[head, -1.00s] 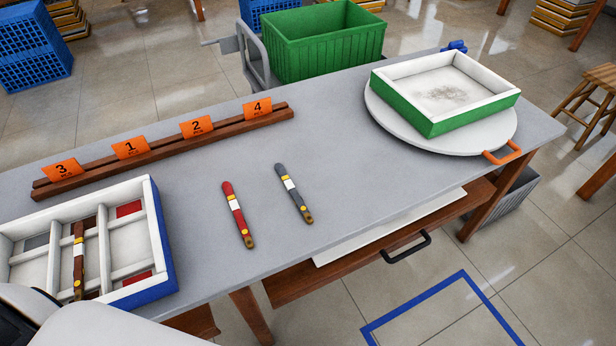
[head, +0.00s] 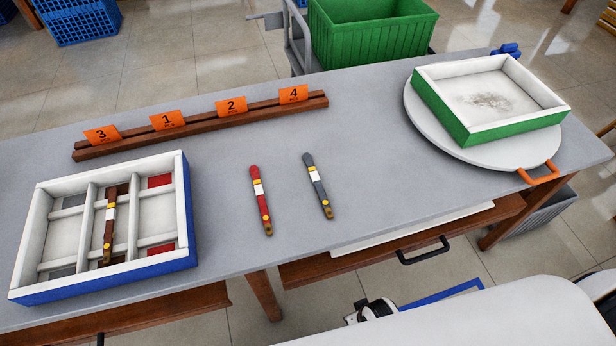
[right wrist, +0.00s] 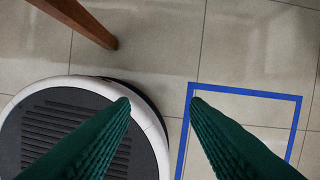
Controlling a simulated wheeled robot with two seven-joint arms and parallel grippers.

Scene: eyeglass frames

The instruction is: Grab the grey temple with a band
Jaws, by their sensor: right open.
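The grey temple (head: 319,187) lies on the grey table, right of the red temple (head: 261,202), with a clear gap between them. It has a white band edged in yellow and a brownish near end. The red one has a similar band. My right gripper (right wrist: 160,102) is open and empty in the right wrist view, with green ridged fingers over the floor. In the head view my right arm (head: 520,312) is at the lower right, off the table's front edge. My left gripper is not in view.
A blue-sided divided tray (head: 190,225) at the left holds a brown banded temple (head: 110,225). A wooden rail (head: 200,126) with orange number cards stands behind. A green-sided box (head: 455,121) sits on a round white board (head: 425,125) at right. The table around the grey temple is clear.

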